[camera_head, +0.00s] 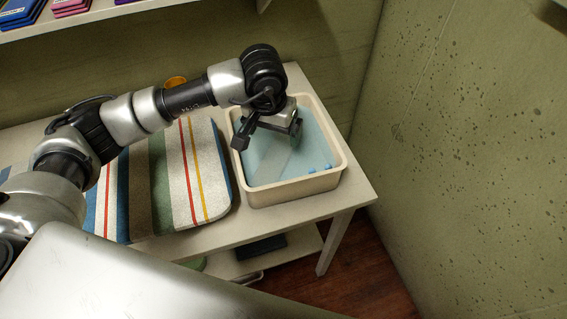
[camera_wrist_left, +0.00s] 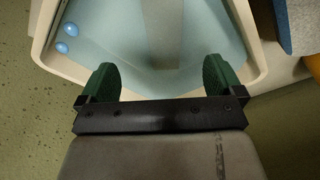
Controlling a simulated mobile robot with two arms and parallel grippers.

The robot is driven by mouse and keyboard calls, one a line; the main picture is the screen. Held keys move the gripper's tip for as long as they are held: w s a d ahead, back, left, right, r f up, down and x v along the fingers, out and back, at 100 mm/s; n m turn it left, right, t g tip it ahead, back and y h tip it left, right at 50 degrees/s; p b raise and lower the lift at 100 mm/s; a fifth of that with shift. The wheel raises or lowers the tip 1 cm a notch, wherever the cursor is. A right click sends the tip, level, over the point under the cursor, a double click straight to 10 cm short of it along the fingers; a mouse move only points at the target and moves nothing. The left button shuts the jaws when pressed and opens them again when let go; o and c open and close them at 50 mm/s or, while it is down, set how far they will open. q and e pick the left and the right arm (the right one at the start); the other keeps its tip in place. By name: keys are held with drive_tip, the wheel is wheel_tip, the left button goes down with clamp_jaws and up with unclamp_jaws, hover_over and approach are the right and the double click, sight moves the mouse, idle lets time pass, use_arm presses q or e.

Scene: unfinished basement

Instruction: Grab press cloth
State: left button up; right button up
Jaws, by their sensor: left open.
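A cream basin (camera_head: 333,181) stands at the right end of the table. Its inside is pale blue, and I cannot tell water from cloth there. A paler greyish strip (camera_head: 271,166) lies across it; it may be the press cloth or a reflection. In the left wrist view the strip (camera_wrist_left: 162,32) runs up the middle. Small blue lumps (camera_head: 319,168) lie at one side of the basin. My left gripper (camera_head: 268,137) is over the basin, open and empty; its green fingers (camera_wrist_left: 160,80) stand apart near the basin's rim. My right gripper does not show.
A striped padded board (camera_head: 165,180) lies left of the basin on the white table (camera_head: 352,196). An orange cup (camera_head: 176,82) stands behind my arm. A wall (camera_head: 460,150) is close on the right. A shelf (camera_head: 120,12) with folded cloths hangs above.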

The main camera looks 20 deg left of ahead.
use_arm(q)
hover_over(276, 158)
drive_tip(key=f, duration=0.5)
drive_tip(key=shift+s+a+f+p, duration=0.1)
drive_tip(key=shift+s+p, duration=0.2)
drive_tip(key=shift+p, duration=0.05)
drive_tip(key=f, duration=0.2)
drive_tip(key=f+p, duration=0.1)
drive_tip(key=f, duration=0.2)
drive_tip(key=shift+w, duration=0.2)
drive_tip(key=shift+f, duration=0.2)
drive_tip(key=c, duration=1.1)
drive_tip(key=shift+r, duration=0.15)
